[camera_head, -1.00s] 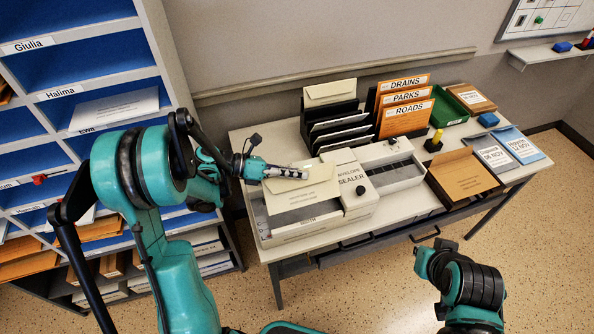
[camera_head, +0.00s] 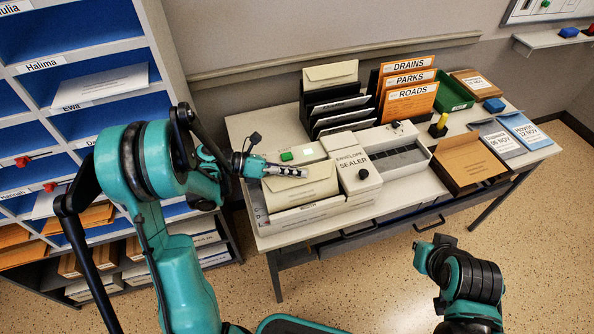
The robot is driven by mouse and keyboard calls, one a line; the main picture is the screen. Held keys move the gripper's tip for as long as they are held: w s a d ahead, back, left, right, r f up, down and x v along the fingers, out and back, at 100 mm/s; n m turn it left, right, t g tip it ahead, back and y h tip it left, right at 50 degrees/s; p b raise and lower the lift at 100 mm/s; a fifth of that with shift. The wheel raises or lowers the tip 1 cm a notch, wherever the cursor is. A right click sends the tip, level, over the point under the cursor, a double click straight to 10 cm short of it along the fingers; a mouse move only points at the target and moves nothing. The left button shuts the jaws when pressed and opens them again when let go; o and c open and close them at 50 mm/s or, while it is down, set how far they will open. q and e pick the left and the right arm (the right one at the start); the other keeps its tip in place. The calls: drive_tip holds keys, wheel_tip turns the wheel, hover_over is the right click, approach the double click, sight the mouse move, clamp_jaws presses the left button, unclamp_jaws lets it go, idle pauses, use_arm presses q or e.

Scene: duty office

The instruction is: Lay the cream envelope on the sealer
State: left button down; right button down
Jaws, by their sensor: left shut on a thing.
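The cream envelope (camera_head: 312,188) is at the left part of the envelope sealer, flap side up. My left gripper (camera_head: 290,171) is shut on its back edge. The envelope sealer (camera_head: 352,160) is a pale machine with a black knob and a slotted section at right. My right arm's end (camera_head: 437,250) is at the lower right, off the table; its fingers cannot be made out.
Behind my left gripper is a pale box with a green button (camera_head: 286,156). An open brown box (camera_head: 470,160) stands at right. Blue-lined pigeonholes (camera_head: 90,55) fill the left side.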

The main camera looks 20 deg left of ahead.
use_arm(q)
drive_tip(key=c, duration=1.6)
unclamp_jaws()
drive_tip(key=shift+a, duration=0.1)
drive_tip(key=v, duration=1.1)
drive_tip(key=shift+a, duration=0.4)
drive_tip(key=shift+s+d+r, duration=0.1)
drive_tip(key=shift+r, duration=0.05)
